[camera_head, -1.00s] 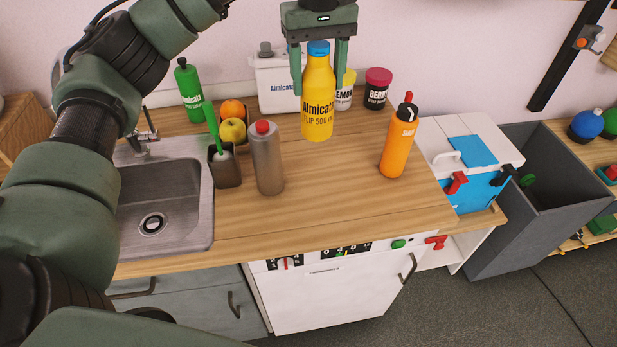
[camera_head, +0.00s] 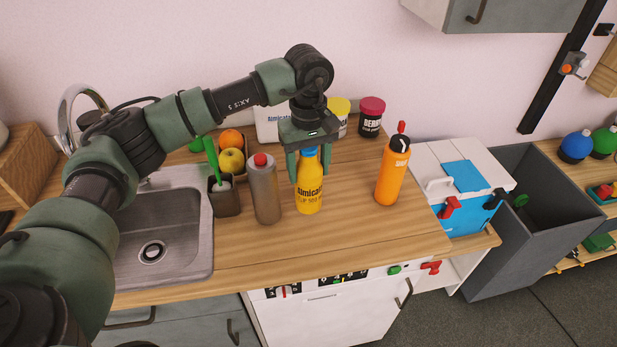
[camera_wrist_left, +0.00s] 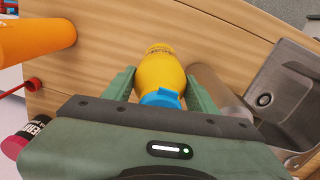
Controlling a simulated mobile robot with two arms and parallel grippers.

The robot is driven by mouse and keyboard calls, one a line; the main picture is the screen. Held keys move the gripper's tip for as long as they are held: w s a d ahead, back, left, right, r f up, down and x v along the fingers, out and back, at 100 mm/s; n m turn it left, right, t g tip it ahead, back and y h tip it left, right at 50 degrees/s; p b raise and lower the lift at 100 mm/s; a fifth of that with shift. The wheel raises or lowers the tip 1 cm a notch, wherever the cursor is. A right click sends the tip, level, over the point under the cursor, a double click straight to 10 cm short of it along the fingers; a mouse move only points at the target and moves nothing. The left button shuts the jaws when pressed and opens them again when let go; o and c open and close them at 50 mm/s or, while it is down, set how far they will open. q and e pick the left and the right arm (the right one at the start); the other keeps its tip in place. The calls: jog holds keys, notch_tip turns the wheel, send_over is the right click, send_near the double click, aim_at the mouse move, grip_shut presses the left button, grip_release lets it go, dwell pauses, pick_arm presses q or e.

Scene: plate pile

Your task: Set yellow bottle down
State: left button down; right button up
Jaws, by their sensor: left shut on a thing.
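The yellow bottle (camera_head: 309,190) with a blue cap stands upright at the wooden counter (camera_head: 330,240), between a grey bottle and an orange bottle. I cannot tell for sure whether its base touches the wood. My left gripper (camera_head: 308,165) comes from above and is shut on the bottle's upper part, just below the cap. In the left wrist view the bottle (camera_wrist_left: 160,75) sits between the two green fingers (camera_wrist_left: 161,92). My right gripper is not in view.
A grey bottle (camera_head: 265,190) stands close to the left, an orange bottle (camera_head: 392,172) to the right. Behind are a pink-lidded jar (camera_head: 371,118) and a white container (camera_head: 270,123). The sink (camera_head: 180,215) is at left. The front counter is clear.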

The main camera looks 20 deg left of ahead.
pick_arm(q)
jog(key=shift+f+p, duration=0.6)
jog(key=shift+f, duration=1.45)
jog(key=shift+f, duration=0.15)
jog(key=shift+c, duration=2.3)
grip_release()
